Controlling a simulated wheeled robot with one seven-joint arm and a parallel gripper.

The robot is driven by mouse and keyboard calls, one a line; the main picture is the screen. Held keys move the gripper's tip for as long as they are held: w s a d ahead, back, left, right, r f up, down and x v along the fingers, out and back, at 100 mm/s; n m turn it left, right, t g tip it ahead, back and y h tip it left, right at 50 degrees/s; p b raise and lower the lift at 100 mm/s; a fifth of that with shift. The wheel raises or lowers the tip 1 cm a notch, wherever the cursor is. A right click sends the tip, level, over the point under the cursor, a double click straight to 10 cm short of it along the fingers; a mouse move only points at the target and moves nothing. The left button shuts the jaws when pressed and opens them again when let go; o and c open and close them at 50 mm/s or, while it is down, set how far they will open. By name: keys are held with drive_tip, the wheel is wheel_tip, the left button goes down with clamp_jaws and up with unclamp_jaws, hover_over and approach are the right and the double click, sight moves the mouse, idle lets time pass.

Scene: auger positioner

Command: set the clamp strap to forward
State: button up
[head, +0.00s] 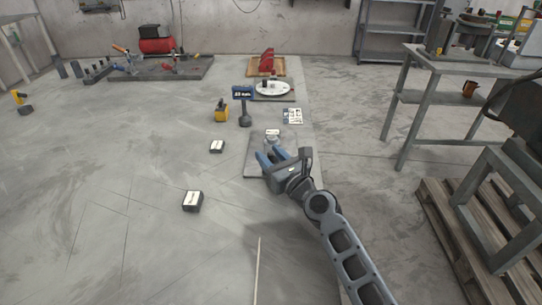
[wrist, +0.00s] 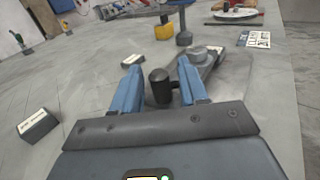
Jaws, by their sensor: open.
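My gripper (head: 270,155) is over the front part of a grey plate (head: 253,167) on the bench. In the wrist view its two blue fingers (wrist: 160,74) are apart. A dark, upright, round-topped knob (wrist: 160,84) stands between them, with visible gaps at its sides. A short dark stub joins the knob at its right. A round metal disc (wrist: 200,53) sits just beyond, on the same plate; it also shows in the head view (head: 271,140). The clamp strap's outline is partly hidden by my right finger, so I cannot tell its direction.
Two dark labelled blocks (head: 193,201) (head: 216,146) lie left of the plate.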

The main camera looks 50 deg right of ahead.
clamp_jaws()
idle(0.3)
drive_tip(key=shift+w+d, duration=0.5)
drive_tip(key=shift+d, duration=0.2)
drive_tip(key=shift+w+d, duration=0.5)
drive_tip(key=shift+d, duration=0.15)
unclamp_jaws()
drive_tip(key=v, duration=0.7)
drive_tip(key=shift+s+b, duration=0.3)
drive_tip(key=shift+s, duration=0.05)
